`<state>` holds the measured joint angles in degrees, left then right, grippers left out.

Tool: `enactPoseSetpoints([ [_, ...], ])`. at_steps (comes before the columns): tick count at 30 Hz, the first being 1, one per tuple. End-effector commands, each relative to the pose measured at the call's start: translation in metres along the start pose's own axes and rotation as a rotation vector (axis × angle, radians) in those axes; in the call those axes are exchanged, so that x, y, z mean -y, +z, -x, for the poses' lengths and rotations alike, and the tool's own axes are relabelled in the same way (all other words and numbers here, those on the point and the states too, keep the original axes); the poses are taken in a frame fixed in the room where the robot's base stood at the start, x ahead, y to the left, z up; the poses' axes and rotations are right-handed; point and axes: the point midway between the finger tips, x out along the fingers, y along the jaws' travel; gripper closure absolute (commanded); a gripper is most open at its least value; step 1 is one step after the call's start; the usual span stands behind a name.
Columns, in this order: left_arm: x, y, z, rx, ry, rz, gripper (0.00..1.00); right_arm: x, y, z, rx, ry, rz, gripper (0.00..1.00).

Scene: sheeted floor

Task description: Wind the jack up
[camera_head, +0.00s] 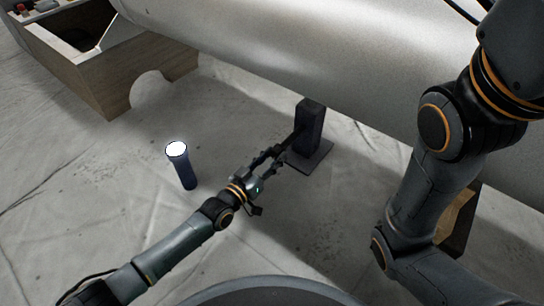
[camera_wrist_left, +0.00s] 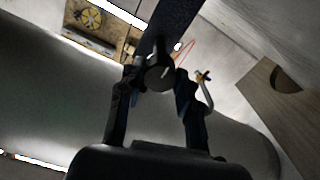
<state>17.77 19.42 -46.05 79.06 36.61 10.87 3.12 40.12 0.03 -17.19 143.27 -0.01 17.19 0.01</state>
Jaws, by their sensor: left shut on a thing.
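The jack (camera_head: 311,122) is a dark post on a flat square base plate, standing on the floor under the big pale cylinder. In the left wrist view its dark column (camera_wrist_left: 176,20) rises behind my fingers. My left gripper (camera_head: 280,150) reaches to the jack's near left side. It is shut on the jack's crank handle, whose dark round end (camera_wrist_left: 159,77) shows between the two fingers (camera_wrist_left: 157,95) in the left wrist view. The handle is mostly hidden by the gripper in the head view. My right arm comes down on the right; its gripper is out of view.
The big pale cylinder (camera_head: 270,40) spans overhead. A wooden cradle (camera_head: 150,85) stands at the upper left, and another wooden piece (camera_head: 458,222) is partly hidden behind my right arm. A lit flashlight (camera_head: 182,168) stands on the sheeted floor left of my gripper.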

Motion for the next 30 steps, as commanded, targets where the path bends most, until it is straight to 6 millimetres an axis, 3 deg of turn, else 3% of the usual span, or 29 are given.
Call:
enactPoseSetpoints([
  [2, 0.0, 0.001, 0.0, 0.001, 0.0, -0.001, 0.97, 0.0, 0.0, 0.0, 0.0, 0.0, 0.0, 0.42],
  [3, 0.0, 0.001, 0.0, 0.001, 0.0, -0.001, 0.61, 0.0, 0.0, 0.0, 0.0, 0.0, 0.0, 0.42],
  [6, 0.0, 0.001, 0.0, 0.0, 0.0, -0.001, 0.42, 0.0, 0.0, 0.0, 0.0, 0.0, 0.0, 0.42],
  [15, 0.0, 0.001, 0.001, 0.0, 0.0, -0.002, 0.42, -0.001, 0.002, 0.001, 0.004, 0.003, 0.0, 0.42],
  [19, 0.001, 0.001, 0.011, 0.001, -0.001, -0.002, 0.42, -0.001, 0.001, 0.001, 0.003, 0.002, 0.0, 0.42],
  [30, 0.0, 0.002, 0.086, 0.003, -0.001, -0.001, 0.42, 0.0, 0.0, 0.0, 0.001, 0.001, 0.0, 0.42],
])
